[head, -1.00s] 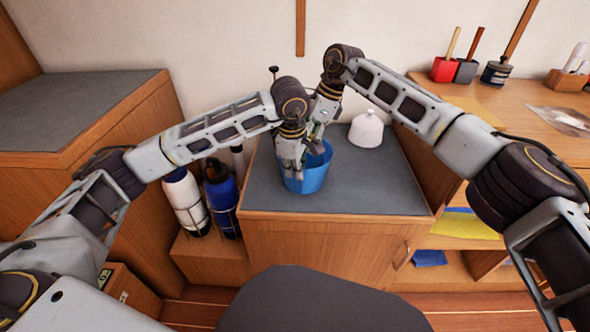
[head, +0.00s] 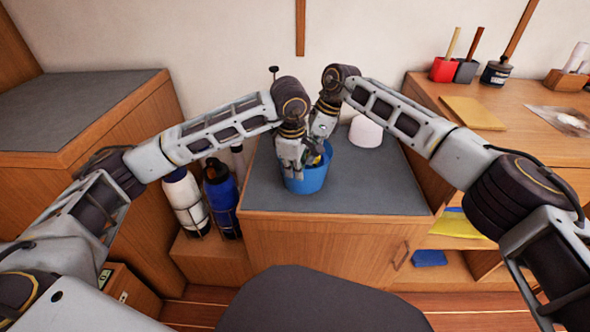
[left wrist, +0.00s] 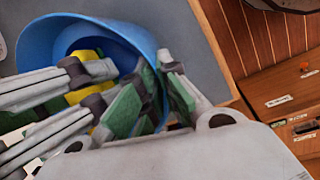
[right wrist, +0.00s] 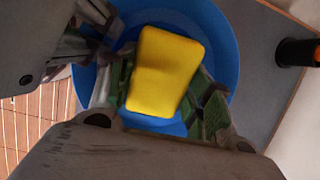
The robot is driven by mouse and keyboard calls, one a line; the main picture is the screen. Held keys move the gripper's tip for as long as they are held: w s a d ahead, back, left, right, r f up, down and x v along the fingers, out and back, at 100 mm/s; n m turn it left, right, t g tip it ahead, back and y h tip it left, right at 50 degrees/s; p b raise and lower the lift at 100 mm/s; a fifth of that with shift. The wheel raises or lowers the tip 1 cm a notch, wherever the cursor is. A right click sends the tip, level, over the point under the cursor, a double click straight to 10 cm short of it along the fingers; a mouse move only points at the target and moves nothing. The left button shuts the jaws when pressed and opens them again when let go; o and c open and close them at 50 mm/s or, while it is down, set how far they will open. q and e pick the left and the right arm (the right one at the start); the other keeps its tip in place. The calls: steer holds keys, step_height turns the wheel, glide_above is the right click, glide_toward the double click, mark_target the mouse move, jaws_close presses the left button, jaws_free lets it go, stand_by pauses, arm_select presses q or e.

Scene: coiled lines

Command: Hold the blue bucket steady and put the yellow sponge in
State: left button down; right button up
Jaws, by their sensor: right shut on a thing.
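The blue bucket (head: 308,183) stands upright on the grey top of a low wooden cabinet. My left gripper (head: 291,170) is at its left side. In the left wrist view (left wrist: 153,98) its fingers straddle the bucket wall, one inside and one outside, and close on it. My right gripper (head: 319,153) reaches down into the bucket's mouth. It is shut on the yellow sponge (right wrist: 165,72), which sits between the green pads over the bucket's inside. The sponge also shows within the rim in the left wrist view (left wrist: 80,92). In the head view the grippers mostly hide it.
A white rounded object (head: 366,131) stands behind and right of the bucket. The grey cabinet top (head: 380,190) is clear at the front right. Bottles (head: 185,198) stand in a lower rack to the left. A higher wooden bench (head: 530,115) holds tools at the right.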

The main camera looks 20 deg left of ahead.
arm_select(q)
steer(key=shift+f, duration=0.1)
arm_select(e)
steer(key=shift+f, duration=0.65)
steer(key=o, duration=1.1)
steer(key=shift+c, duration=0.2)
steer(key=shift+w+d+r, duration=0.1)
steer(key=shift+d+r, duration=0.1)
steer(key=shift+r, duration=0.5)
steer(key=v, duration=0.4)
steer(key=shift+d+f, duration=0.2)
steer(key=shift+d, duration=0.15)
steer(key=w+d, duration=0.3)
steer(key=d, duration=0.7)
steer(key=shift+d, duration=0.4)
steer(key=shift+w, duration=0.1)
